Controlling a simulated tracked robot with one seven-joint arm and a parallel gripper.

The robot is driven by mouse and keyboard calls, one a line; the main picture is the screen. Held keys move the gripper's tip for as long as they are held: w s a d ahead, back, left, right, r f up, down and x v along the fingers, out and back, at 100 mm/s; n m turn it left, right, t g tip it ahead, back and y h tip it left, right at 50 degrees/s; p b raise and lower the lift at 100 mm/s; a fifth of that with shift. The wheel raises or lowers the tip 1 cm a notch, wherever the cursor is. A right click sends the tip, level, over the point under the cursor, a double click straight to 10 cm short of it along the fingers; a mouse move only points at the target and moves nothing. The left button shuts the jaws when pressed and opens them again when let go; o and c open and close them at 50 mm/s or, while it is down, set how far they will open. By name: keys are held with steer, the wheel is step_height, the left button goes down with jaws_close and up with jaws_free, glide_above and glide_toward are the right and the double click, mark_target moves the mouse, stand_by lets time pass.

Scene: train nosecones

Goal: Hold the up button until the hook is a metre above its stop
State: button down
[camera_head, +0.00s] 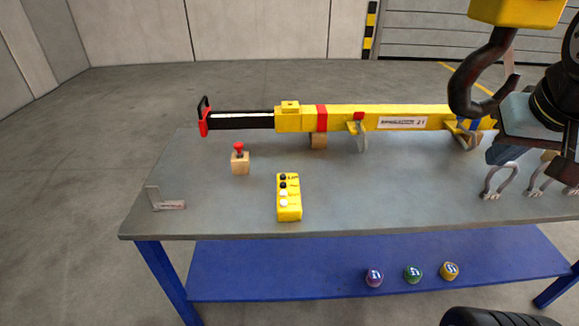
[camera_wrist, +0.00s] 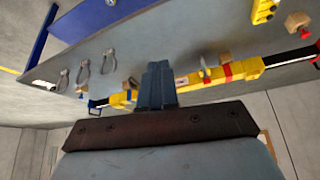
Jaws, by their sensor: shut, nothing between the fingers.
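The yellow button box (camera_head: 289,211) lies on the grey table, with black and white buttons in a column on its face; which one is up is too small to read. Part of it shows at the top of the wrist view (camera_wrist: 263,12). The dark hook (camera_head: 462,85) hangs from a yellow block (camera_head: 515,11) at the upper right, in front of the table's right part. No stop for the hook can be made out. My gripper (camera_head: 502,153) is at the right, far from the button box. Its fingers are together and empty in the wrist view (camera_wrist: 157,68).
A long yellow beam (camera_head: 350,116) lies along the table's back half. A red button on a wooden block (camera_head: 240,162) and a metal angle bracket (camera_head: 166,200) stand left. Shackles (camera_head: 498,181) lie right. Numbered balls (camera_head: 413,274) sit on the blue lower shelf (camera_head: 320,268).

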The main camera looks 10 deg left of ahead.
steer(key=w+a+f, duration=0.2)
steer(key=w+a, duration=0.4)
steer(key=w, duration=0.4)
steer(key=y, duration=0.7)
glide_above(285, 178)
step_height(285, 178, down, 17)
steer(key=shift+n, duration=0.4)
steer(key=shift+w, duration=0.1)
steer(key=shift+f, duration=4.3)
steer(key=shift+f, duration=0.15)
steer(key=shift+f, duration=0.2)
